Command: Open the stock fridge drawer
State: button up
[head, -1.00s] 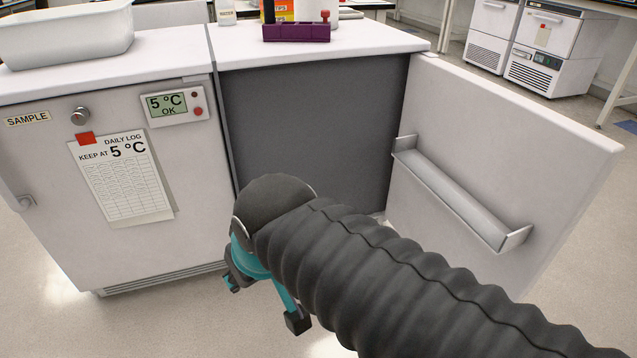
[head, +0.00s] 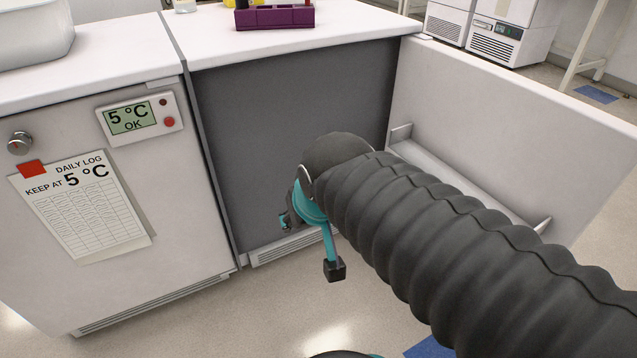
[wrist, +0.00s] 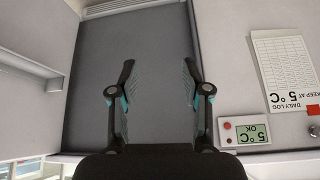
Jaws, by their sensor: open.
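An open fridge stands right of the fridge labelled SAMPLE earlier. Its white door (head: 500,130) is swung out to the right, and a plain dark grey front (head: 270,130) fills its opening. I see no label on it and no handle on the grey front; part is hidden behind my arm. My gripper (head: 309,246) hangs in front of the lower grey front. In the upside-down wrist view, my gripper (wrist: 158,72) is open and empty, with its fingers apart over the grey front (wrist: 150,45). I cannot tell how far apart they are.
The closed white sample fridge (head: 190,230) is at left, with a 5 °C display (head: 132,117) and a daily log (head: 80,205). A shelf (head: 460,180) juts from the open door's inner face. A purple rack (head: 275,16) stands on the counter. Floor shows in front.

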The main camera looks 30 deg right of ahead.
jog(key=w+d+f+m+t+h, duration=0.1)
jog(key=w+d+f+m, duration=0.25)
jog(key=w, duration=0.55)
jog(key=w+d+f+m+t, duration=0.2)
jog(key=w+d+f, duration=0.25)
jog(key=w, duration=0.35)
jog(key=w+d+f+m+t+h, duration=0.1)
jog(key=w+d+f+m, duration=0.15)
jog(key=w+d, duration=0.45)
jog(key=w+d+f+m+t+y+b, duration=0.1)
jog(key=w+d+f+m+t+y, duration=0.2)
jog(key=f, duration=0.9)
jog(key=w+d+f+m+t, duration=0.2)
jog(key=w+f+m, duration=0.3)
jog(key=f, duration=0.6)
jog(key=x, duration=1.3)
jog(key=shift+w+d+f+b, duration=0.15)
jog(key=shift+w+d+b, duration=0.05)
jog(key=shift+w+b, duration=0.1)
jog(key=shift+s, duration=0.1)
grip_shut()
